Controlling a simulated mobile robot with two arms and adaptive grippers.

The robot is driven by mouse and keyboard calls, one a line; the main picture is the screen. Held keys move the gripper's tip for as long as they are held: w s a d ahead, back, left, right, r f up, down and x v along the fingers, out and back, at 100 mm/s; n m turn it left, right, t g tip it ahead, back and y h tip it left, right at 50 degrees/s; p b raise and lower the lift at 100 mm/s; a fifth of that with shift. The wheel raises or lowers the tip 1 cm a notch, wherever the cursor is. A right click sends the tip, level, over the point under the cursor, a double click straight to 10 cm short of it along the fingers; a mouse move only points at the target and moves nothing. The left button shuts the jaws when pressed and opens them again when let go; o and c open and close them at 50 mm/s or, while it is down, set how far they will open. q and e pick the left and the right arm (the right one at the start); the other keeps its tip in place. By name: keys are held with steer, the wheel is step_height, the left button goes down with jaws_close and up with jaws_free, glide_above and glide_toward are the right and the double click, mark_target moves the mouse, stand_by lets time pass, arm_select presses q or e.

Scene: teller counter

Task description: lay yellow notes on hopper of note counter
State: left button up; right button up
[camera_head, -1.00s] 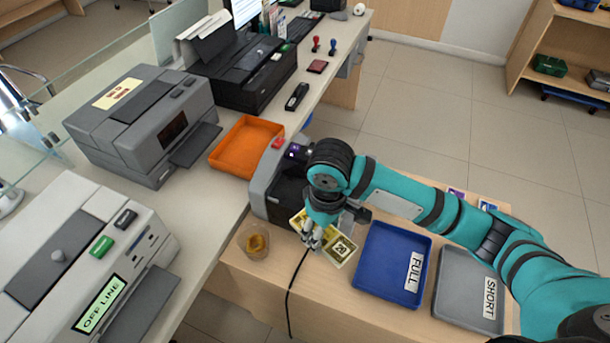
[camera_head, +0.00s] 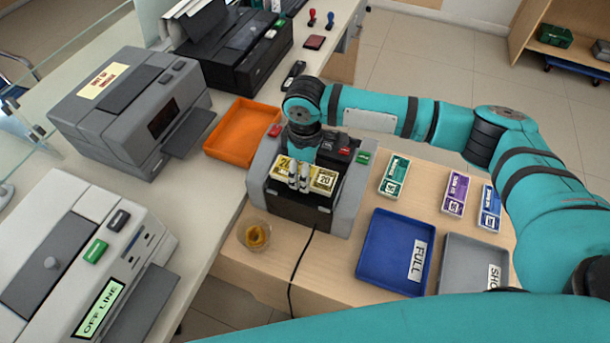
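The yellow notes (camera_head: 323,181), marked 20, lie roughly level at the upper front of the grey and black note counter (camera_head: 345,205). They are over its hopper area; I cannot tell whether they rest on it. My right gripper (camera_head: 298,178) comes down from above at the middle of the notes. Its fingers are close together on the notes and hide their centre. The hopper is mostly hidden by the notes and gripper. My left gripper is not in view.
Green (camera_head: 394,176), purple (camera_head: 456,193) and blue (camera_head: 490,207) note bundles lie right of the counter. A blue FULL tray (camera_head: 372,262) and a grey tray (camera_head: 455,283) are in front of them. An orange tray (camera_head: 222,156) and a small cup (camera_head: 254,234) stand to the left. A black cable (camera_head: 291,285) hangs in front.

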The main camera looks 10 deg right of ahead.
step_height(320, 180, down, 2)
steer(key=shift+f, duration=0.55)
steer(key=o, duration=1.1)
steer(key=shift+f, duration=0.1)
steer(key=shift+o, duration=0.2)
step_height(320, 180, up, 12)
steer(key=b, duration=0.1)
